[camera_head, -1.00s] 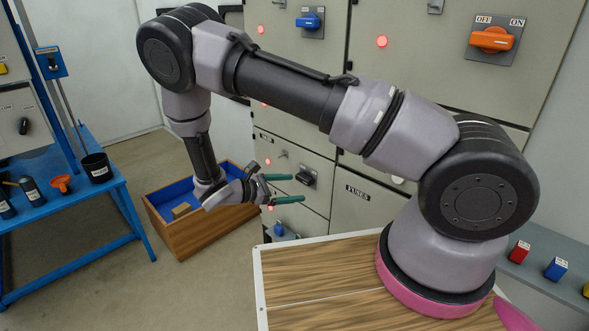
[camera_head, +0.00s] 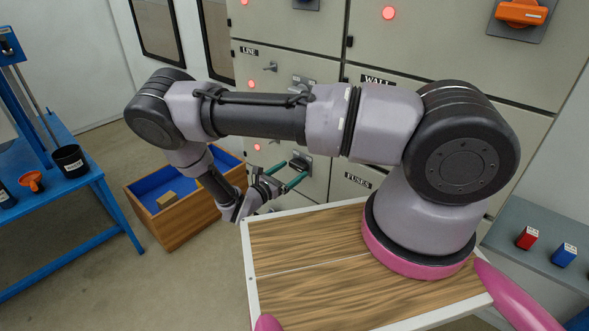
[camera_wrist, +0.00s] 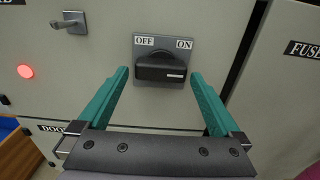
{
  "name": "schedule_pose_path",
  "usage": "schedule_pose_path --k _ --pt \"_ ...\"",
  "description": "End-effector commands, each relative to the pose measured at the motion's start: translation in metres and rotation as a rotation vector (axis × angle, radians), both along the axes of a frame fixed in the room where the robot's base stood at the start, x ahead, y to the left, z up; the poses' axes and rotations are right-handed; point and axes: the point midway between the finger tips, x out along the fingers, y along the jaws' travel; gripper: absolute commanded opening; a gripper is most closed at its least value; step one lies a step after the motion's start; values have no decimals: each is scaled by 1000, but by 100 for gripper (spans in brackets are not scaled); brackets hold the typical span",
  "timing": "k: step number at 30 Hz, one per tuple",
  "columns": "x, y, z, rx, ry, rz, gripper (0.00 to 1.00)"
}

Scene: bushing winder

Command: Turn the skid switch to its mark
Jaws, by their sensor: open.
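A black rotary switch (camera_wrist: 160,70) sits on a grey plate with OFF at its upper left and ON at its upper right. Its handle lies about level in the wrist view, with a small pale mark at the right end. Its name label cannot be read. The switch also shows low on the cabinet in the head view (camera_head: 300,161). My gripper (camera_wrist: 160,76) is open, its two green fingers apart to the left and right of the handle. It also shows in the head view (camera_head: 296,168), in front of the switch. No contact is visible.
A lever handle (camera_wrist: 69,22) and a lit red lamp (camera_wrist: 25,71) are left of the switch. A FUSES panel (camera_head: 357,180) is to the right. A wooden bin with blue lining (camera_head: 150,214) stands left, and a blue bench (camera_head: 62,222) farther left.

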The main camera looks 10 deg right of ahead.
Motion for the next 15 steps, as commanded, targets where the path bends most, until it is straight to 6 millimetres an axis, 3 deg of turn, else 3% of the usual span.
schedule_pose_path --k 6,15 --pt "12 -17 0 0 -1 0 100" --pt "14 -18 0 1 -1 0 100"
